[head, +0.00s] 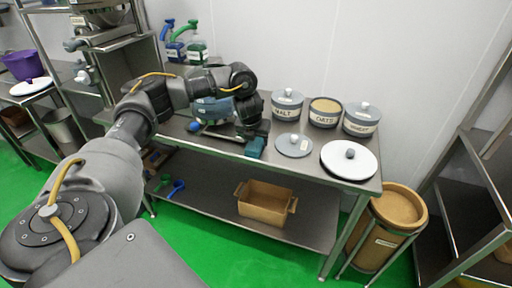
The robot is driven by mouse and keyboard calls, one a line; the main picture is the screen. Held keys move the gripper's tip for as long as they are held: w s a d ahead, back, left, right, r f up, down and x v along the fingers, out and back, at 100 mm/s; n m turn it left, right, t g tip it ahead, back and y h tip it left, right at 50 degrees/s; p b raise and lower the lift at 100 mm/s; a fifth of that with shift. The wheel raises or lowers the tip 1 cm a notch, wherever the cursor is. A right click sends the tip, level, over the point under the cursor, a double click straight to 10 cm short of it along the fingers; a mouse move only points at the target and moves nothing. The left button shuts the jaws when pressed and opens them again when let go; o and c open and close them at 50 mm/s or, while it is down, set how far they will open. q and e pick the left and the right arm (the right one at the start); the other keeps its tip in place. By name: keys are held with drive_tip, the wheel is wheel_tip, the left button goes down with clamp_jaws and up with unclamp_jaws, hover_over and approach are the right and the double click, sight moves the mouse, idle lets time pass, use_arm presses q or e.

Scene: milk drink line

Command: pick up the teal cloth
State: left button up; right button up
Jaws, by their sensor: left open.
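The teal cloth (256,147) lies at the front edge of the metal table (320,173), left of the small grey lid. My left gripper (250,136) is open, pointing down just above and behind the cloth. The gripper's dark body and wrist hide part of the tabletop there. I cannot tell whether its fingers touch the cloth. My right gripper is not in view.
Canisters marked malt (287,105), oats (325,113) and wheat (361,120) stand right of the gripper. A grey lid (294,145) and a large white lid (349,160) lie in front. A brown crate (265,205) sits on the lower shelf. Blue and green bottles stand behind my arm.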

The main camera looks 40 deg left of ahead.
use_arm(q)
drive_tip(key=shift+x, duration=0.9)
drive_tip(key=shift+w, duration=0.1)
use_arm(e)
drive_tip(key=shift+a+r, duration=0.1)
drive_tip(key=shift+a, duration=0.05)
use_arm(q)
drive_tip(key=shift+f, duration=0.1)
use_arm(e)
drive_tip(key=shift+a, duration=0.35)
use_arm(q)
drive_tip(key=shift+c, duration=0.2)
drive_tip(key=c, duration=0.6)
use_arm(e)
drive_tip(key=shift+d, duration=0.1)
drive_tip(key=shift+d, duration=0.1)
